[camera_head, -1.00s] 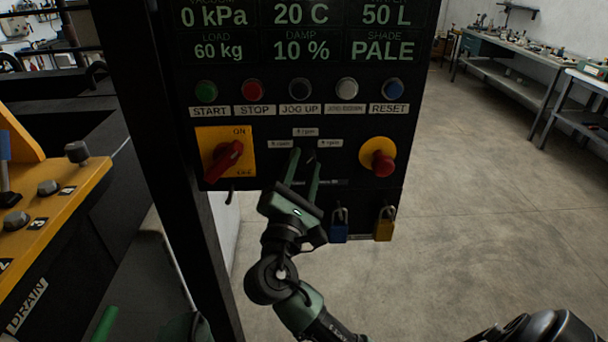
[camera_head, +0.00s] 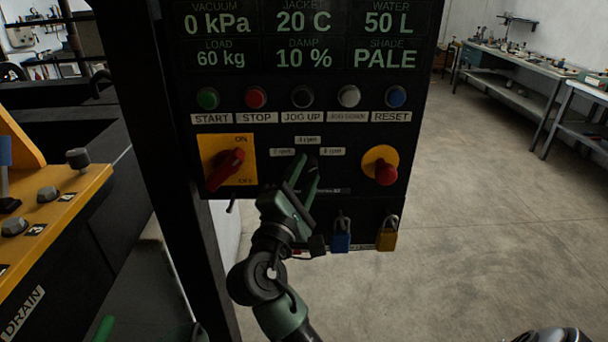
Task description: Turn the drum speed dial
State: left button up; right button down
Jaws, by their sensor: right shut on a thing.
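The drum speed dial (camera_head: 312,161) is a small black knob low on the black control panel (camera_head: 222,70), amid three small white speed labels (camera_head: 307,140). It is mostly hidden by my fingers and hard to make out against the dark panel, so I cannot read its pointer. My right gripper (camera_head: 305,168) reaches up from below and is shut on the dial, its green fingers leaning to the right. My left gripper is not in view.
A blue padlock (camera_head: 341,242) and a yellow padlock (camera_head: 387,239) hang below. Several push buttons run above. Open floor lies right.

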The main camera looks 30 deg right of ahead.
jog(key=c, duration=0.9)
grip_release()
jog(key=shift+s, duration=0.1)
jog(key=shift+s+a+f, duration=0.1)
jog(key=shift+a+f, duration=0.05)
jog(key=b+v, duration=0.3)
jog(key=v, duration=0.4)
jog(key=shift+a, duration=0.15)
